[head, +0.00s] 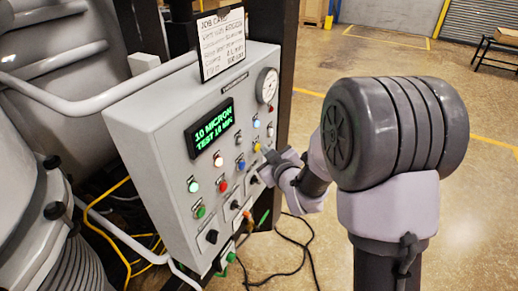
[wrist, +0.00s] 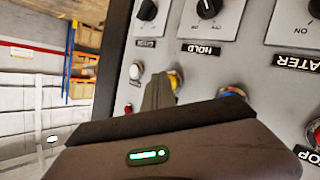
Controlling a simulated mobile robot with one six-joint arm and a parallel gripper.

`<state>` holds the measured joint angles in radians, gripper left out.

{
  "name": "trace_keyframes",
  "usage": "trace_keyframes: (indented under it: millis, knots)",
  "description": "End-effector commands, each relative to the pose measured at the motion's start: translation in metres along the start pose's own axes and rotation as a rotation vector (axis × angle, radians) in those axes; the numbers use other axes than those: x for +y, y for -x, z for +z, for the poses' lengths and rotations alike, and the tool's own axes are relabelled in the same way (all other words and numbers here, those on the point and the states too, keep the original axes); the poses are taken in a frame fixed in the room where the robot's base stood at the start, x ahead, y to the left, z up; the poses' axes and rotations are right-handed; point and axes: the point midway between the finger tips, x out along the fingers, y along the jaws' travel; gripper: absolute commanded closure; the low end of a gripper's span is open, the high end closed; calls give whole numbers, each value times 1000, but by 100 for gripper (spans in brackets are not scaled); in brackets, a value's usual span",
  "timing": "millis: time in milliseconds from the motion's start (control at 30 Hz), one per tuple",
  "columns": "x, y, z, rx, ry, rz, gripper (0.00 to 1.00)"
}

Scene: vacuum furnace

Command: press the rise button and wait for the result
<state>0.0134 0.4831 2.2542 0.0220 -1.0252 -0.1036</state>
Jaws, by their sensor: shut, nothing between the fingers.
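My gripper (head: 265,154) is shut and empty, close to the panel's right side by a yellow button (head: 257,147). In the wrist view the shut fingers (wrist: 159,92) point at the panel and partly cover the yellow button (wrist: 176,78); whether they touch it cannot be told. No label reading "rise" is legible, so I cannot tell which button it is.
A round gauge (head: 267,85) and a job card (head: 222,46) are at the panel's top. Black knobs (wrist: 208,8) sit near labels such as "HOLD". A grey rail (head: 100,100) runs left of the panel. Cables (head: 300,245) lie on the floor. Open floor lies at right.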

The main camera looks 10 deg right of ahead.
Motion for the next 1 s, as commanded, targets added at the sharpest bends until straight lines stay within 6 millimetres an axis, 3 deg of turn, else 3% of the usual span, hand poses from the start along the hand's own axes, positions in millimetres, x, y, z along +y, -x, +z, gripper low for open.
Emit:
trace_keyframes:
  millis: [533,1000]
  knots:
    - [7,11,9,-1,0,1,100]
    - [30,41,31,-1,0,1,100]
